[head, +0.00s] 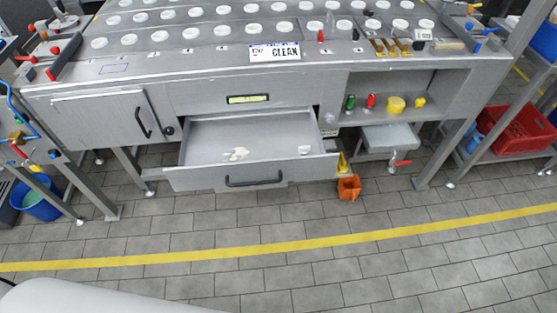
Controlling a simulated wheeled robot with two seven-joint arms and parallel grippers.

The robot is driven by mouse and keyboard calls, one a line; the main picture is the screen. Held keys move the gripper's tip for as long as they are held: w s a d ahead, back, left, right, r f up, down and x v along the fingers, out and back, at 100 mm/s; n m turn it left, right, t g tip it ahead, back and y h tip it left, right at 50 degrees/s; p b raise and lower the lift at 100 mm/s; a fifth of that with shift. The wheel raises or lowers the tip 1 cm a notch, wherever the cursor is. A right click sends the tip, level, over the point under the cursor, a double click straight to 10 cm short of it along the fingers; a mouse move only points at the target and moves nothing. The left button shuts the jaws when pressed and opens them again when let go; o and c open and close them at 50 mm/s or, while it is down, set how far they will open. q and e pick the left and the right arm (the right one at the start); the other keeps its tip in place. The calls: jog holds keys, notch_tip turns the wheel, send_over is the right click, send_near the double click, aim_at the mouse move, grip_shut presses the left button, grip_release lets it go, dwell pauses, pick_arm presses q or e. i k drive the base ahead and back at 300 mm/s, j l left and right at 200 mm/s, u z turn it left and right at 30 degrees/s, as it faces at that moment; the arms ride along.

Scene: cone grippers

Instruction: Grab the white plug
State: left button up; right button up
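An open metal drawer (205,179) sticks out of the front of the grey workbench. In it lie an irregular white piece (236,154) left of the middle and a small white block (304,149) near the right front corner. I cannot tell if either is the white plug. Several round white caps, such as one at the near left (99,43), sit in rows on the workbench top (215,60). Neither of my grippers is in view.
A shelf right of the drawer holds a green piece (350,102), a red piece (371,101) and yellow pieces (396,104). An orange bin (348,188) stands on the floor below. A red crate (516,135) is at the right. The tiled floor in front is clear.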

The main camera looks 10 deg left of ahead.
aim_at(304, 150)
jog(key=j+z, duration=0.15)
jog(key=z, duration=0.2)
jog(key=j+z, duration=0.15)
jog(key=z, duration=0.2)
jog(key=j+z, duration=0.2)
jog(key=j, duration=0.65)
jog(key=j+z, duration=0.2)
jog(key=j, duration=0.65)
jog(key=k+j+z, duration=0.15)
jog(key=j, duration=0.65)
jog(key=i+l, duration=0.45)
